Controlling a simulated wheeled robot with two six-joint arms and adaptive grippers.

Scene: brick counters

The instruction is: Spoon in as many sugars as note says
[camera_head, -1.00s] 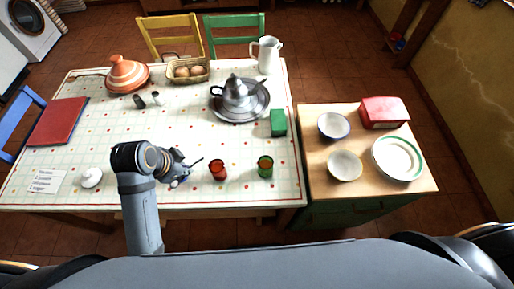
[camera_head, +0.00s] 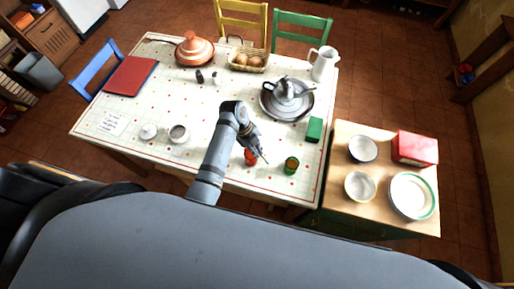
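The note (camera_head: 112,124) lies on the table's left side; its writing is too small to read. An open pale sugar bowl (camera_head: 178,134) stands right of it, with a white round lid (camera_head: 148,131) between them. A red glass (camera_head: 250,158) and a green glass (camera_head: 291,165) stand near the front edge. My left gripper (camera_head: 256,145) is above and just behind the red glass, partly covering it. It appears shut on a thin dark spoon (camera_head: 265,159), which points toward the gap between the glasses. I cannot tell whether the spoon carries sugar. My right gripper is not in view.
A teapot on a metal tray (camera_head: 268,108) and a green box (camera_head: 314,129) stand behind the glasses. A white jug (camera_head: 323,64), egg basket (camera_head: 247,60), tagine (camera_head: 194,49) and red folder (camera_head: 130,75) are farther back. A side counter (camera_head: 345,210) holds bowls and plates.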

